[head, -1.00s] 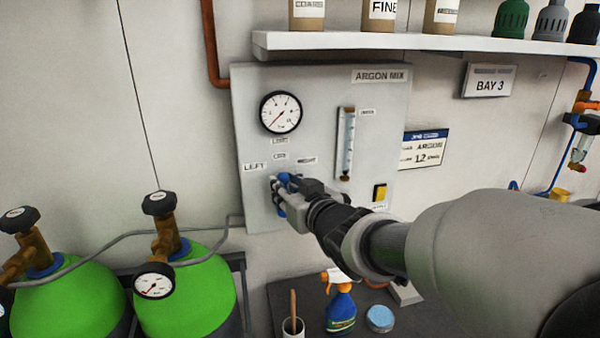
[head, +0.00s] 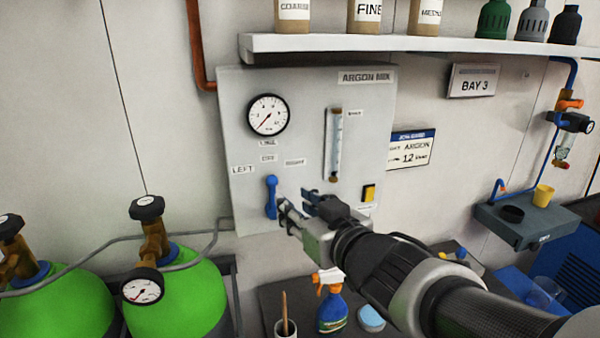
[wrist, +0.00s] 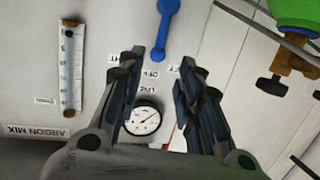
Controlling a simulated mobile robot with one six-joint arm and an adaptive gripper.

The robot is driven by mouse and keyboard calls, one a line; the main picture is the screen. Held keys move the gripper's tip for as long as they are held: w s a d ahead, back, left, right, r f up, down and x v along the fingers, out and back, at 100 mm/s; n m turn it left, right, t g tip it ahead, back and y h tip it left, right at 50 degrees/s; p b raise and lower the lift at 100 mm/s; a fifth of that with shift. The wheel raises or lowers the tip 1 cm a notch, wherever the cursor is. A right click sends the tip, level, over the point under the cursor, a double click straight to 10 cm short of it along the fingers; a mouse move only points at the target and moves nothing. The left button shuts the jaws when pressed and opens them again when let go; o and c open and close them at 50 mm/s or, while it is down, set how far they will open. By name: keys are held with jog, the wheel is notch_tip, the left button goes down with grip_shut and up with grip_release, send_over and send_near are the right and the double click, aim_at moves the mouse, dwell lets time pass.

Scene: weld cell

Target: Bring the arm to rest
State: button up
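My gripper (head: 294,208) is in front of the grey argon panel (head: 240,110), just right of the blue selector handle (head: 271,197). The handle stands roughly upright, below the labels LEFT, OFF and RIGHT. In the wrist view my gripper (wrist: 172,75) is open, with a wide gap between its two dark fingers and nothing held. The blue handle (wrist: 166,30) lies beyond the fingertips there, apart from them. The round gauge (wrist: 143,118) shows between the fingers.
A shelf (head: 400,44) with jars runs above the panel. Green gas cylinders (head: 185,300) stand at lower left. A small grey ledge (head: 530,228) is at right.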

jog(key=shift+v, duration=0.85)
jog(key=s+d+f+m+g+h, duration=0.2)
jog(key=s+d+f+m+h, duration=0.15)
jog(key=d, duration=0.35)
jog(key=s+d+f+m+g+h, duration=0.1)
jog(key=s+d+f+m+h, duration=0.15)
jog(key=s+d+h, duration=0.35)
jog(key=s+f+g+y, duration=0.2)
jog(key=s+f+g, duration=0.4)
jog(key=s, duration=0.7)
jog(key=shift+s+d+f+n, duration=0.15)
jog(key=shift+f+n, duration=0.15)
jog(key=shift+f, duration=0.2)
